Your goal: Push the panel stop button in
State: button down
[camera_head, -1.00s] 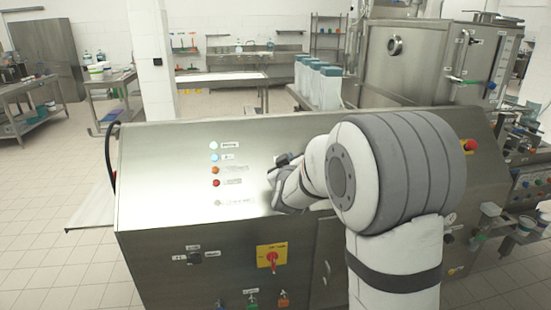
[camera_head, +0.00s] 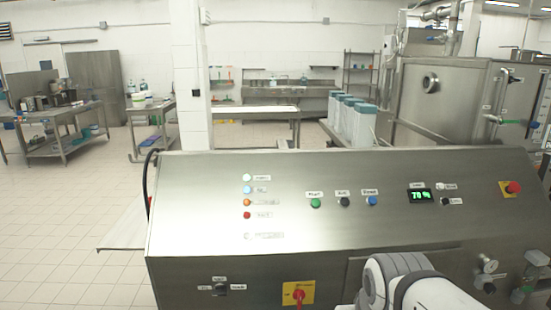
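The sloped steel panel (camera_head: 290,230) fills the middle of the view. In its centre is a row of three labelled buttons: a green one (camera_head: 316,203), a black one (camera_head: 345,202) and a blue one (camera_head: 372,200). The label over the black one is too small to read surely. A red mushroom button (camera_head: 513,187) on a yellow plate sits at the panel's right end. I cannot tell whether any button is pressed in. My gripper is not in view; only part of my white and grey arm shows at the bottom, below the buttons.
Indicator lights (camera_head: 247,197) run down the panel's left part. A green display (camera_head: 420,196) is right of the buttons. A red switch on a yellow plate (camera_head: 298,294) is on the lower front. Tall containers (camera_head: 358,122) stand behind. The space over the panel is clear.

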aim_at(514, 187)
jog(key=z, duration=1.9)
jog(key=i, duration=0.15)
jog(key=u, duration=0.55)
